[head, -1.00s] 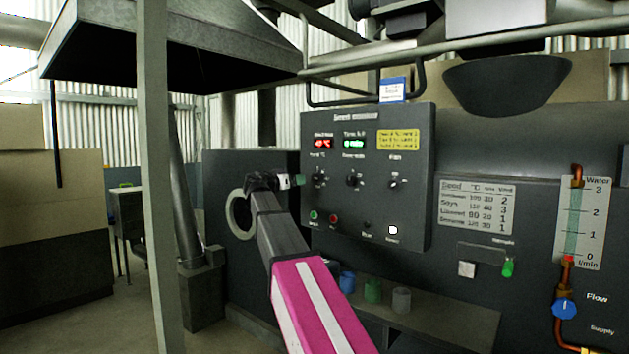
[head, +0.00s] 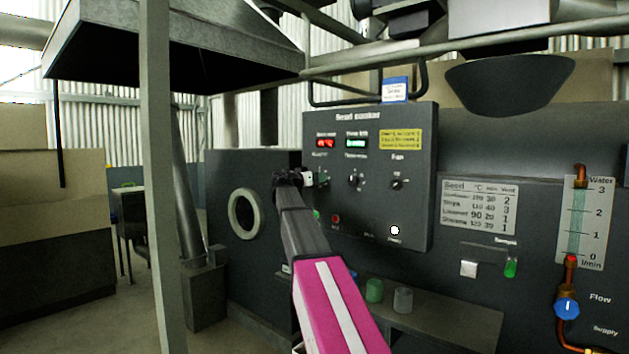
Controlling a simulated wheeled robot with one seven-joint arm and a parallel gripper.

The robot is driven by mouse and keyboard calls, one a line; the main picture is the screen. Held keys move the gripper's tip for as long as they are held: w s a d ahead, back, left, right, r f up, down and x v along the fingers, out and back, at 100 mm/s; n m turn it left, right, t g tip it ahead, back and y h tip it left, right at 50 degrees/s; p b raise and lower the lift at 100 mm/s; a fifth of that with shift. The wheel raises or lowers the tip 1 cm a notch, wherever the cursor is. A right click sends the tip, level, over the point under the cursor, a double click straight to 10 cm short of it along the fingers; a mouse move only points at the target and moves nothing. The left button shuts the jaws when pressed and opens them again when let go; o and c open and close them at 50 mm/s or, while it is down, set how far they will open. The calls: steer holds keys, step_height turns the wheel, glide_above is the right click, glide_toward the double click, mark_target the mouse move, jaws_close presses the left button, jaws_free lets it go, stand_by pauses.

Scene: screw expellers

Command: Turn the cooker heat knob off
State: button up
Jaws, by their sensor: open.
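The cooker control panel (head: 370,213) is a dark upright box in the middle of the head view. Its leftmost knob (head: 322,177), small and black, sits below the red display (head: 326,143) and is partly hidden by my gripper. My gripper (head: 309,178) is at the panel's left side, right beside this knob in the picture. The fingers are small and dark here, and I cannot tell whether they touch the knob. Nothing shows held in them.
A middle knob (head: 354,181) and a fan knob (head: 397,183) sit to the right. A red button (head: 336,219) and a white button (head: 394,230) are lower on the panel. A shelf with cups (head: 403,299) lies below. A post (head: 158,180) stands at left.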

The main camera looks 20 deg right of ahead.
steer(key=shift+c, duration=0.3)
steer(key=c, duration=0.9)
steer(key=shift+o, duration=0.2)
steer(key=shift+n, duration=0.4)
steer(key=n, duration=0.8)
steer(key=n+t, duration=0.1)
steer(key=n, duration=0.8)
steer(key=shift+s+n+t, duration=0.1)
steer(key=shift+n+t, duration=0.2)
steer(key=shift+n, duration=0.3)
